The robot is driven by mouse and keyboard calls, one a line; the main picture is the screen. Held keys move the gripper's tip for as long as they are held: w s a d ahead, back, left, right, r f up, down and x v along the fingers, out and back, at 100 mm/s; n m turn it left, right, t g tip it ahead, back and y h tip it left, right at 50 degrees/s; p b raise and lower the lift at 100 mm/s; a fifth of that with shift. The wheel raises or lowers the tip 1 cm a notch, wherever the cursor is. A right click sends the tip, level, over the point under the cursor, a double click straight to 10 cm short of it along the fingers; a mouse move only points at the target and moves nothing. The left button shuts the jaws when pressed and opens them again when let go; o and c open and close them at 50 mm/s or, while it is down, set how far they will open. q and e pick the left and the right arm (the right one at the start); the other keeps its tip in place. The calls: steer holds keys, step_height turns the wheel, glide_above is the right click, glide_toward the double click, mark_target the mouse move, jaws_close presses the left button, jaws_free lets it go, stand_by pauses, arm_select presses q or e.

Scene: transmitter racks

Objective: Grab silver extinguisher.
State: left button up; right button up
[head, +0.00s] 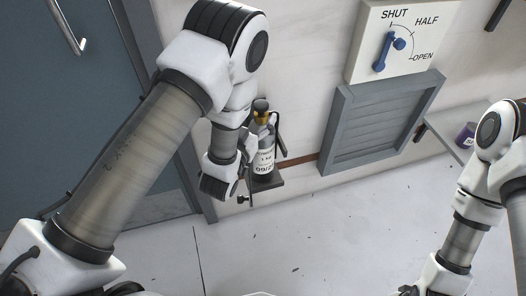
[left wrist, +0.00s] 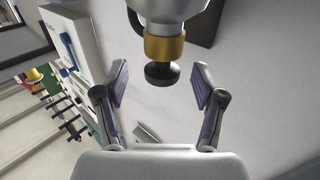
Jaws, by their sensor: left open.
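The silver extinguisher (head: 264,160) stands upright on a small dark bracket at the wall, with a gold collar and black top. In the left wrist view its silver body, gold collar and black knob (left wrist: 163,72) come in from the top edge, upside down. My left gripper (head: 262,143) is at the extinguisher, partly hidden by my own wrist. In the left wrist view its two fingers (left wrist: 160,82) are spread, one on each side of the knob, with gaps and no visible contact. My right arm shows at the right; its gripper is out of the picture.
A blue-grey door (head: 105,50) is at the left. A lever panel marked SHUT, HALF, OPEN (head: 368,62) hangs above a grey louvred vent (head: 375,125). A shelf (head: 445,130) with a purple can (head: 466,135) is at the right. The floor (head: 330,235) is clear.

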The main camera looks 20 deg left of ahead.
arm_select(q)
steer(key=w, duration=0.3)
steer(key=shift+w+f, duration=0.1)
steer(key=shift+w, duration=0.1)
jaws_close()
steer(key=shift+r, duration=0.2)
